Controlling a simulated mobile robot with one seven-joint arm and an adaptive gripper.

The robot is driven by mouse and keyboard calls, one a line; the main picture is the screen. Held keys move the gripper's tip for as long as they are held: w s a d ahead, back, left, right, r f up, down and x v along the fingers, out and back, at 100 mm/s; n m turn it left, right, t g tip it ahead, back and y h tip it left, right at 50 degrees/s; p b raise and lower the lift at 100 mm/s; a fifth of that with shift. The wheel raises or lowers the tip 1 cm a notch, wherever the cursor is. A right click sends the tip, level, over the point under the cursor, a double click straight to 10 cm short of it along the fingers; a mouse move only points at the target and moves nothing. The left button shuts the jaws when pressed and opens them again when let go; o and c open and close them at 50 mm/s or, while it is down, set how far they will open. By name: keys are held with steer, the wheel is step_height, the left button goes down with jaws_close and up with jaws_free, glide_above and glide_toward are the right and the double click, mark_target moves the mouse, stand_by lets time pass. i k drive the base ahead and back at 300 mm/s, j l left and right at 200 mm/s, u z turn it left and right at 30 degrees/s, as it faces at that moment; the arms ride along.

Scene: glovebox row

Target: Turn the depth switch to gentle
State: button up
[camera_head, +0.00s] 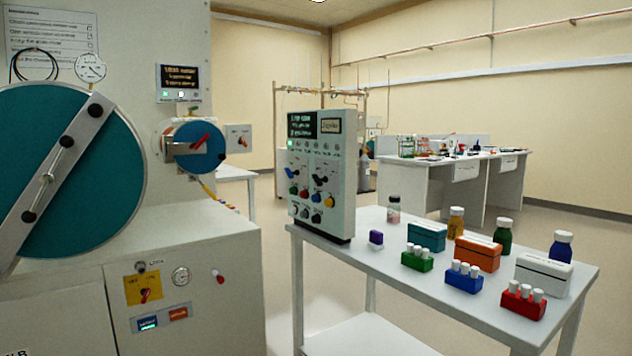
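A pale control box (343,190) stands upright at the left end of the white table. Black-and-white knobs sit along the bottom. A red rotary switch (145,295) on a yellow plate is on the lower front of the large cabinet at left. The labels are too small to read, so I cannot tell which control is the depth switch or how it is set. My gripper is not in view.
The white table (385,268) holds tube racks, boxes and bottles right of the control box. The large cabinet (190,245) has a round teal door (95,180) and a smaller teal port (198,147). A floor gap lies between cabinet and table. Benches (440,190) stand behind.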

mark_target(317, 179)
steer(key=i+l, duration=0.1)
steer(key=i, duration=1.05)
